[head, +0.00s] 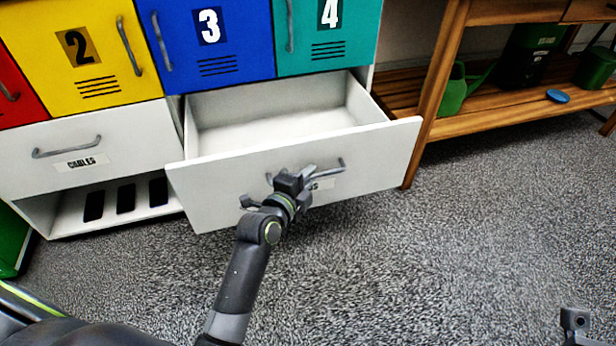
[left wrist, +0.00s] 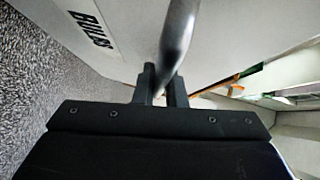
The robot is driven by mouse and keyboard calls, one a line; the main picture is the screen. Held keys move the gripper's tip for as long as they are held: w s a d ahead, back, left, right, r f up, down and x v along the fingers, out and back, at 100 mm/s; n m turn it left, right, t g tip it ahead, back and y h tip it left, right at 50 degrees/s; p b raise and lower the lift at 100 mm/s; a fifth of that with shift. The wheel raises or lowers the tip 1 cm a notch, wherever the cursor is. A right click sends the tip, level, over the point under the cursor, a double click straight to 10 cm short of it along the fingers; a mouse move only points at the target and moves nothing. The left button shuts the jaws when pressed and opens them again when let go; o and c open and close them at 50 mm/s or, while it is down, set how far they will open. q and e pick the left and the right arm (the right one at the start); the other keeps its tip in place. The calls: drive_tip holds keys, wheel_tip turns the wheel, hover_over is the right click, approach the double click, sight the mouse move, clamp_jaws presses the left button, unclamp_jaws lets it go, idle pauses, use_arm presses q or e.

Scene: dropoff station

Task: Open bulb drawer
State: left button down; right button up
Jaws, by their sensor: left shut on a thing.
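The white bulb drawer (head: 215,191) is pulled out from the locker unit, and its inside looks empty. Its front label, partly hidden by my gripper in the head view, reads BULBS in the left wrist view (left wrist: 92,33). My left gripper (head: 292,180) is at the drawer's grey bar handle (head: 338,169). In the left wrist view the fingers (left wrist: 163,88) are shut on the handle (left wrist: 178,38). Part of my right gripper (head: 574,320) shows at the lower right corner of the head view, away from the drawer; its jaw state is unclear.
The shut CABLES drawer (head: 80,150) is to the left, above an open shelf with dark slots (head: 126,198). Yellow, blue and teal locker doors (head: 215,45) are above. A wooden shelf (head: 480,122) with a green watering can (head: 455,90) stands right. Carpet (head: 480,230) in front is clear.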

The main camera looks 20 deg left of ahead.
use_arm(q)
drive_tip(key=c, duration=1.8)
unclamp_jaws()
drive_tip(key=shift+a, duration=0.1)
drive_tip(key=shift+o, duration=0.2)
drive_tip(key=p+v, duration=0.1)
drive_tip(key=v, duration=1.6)
drive_tip(key=shift+s, duration=0.15)
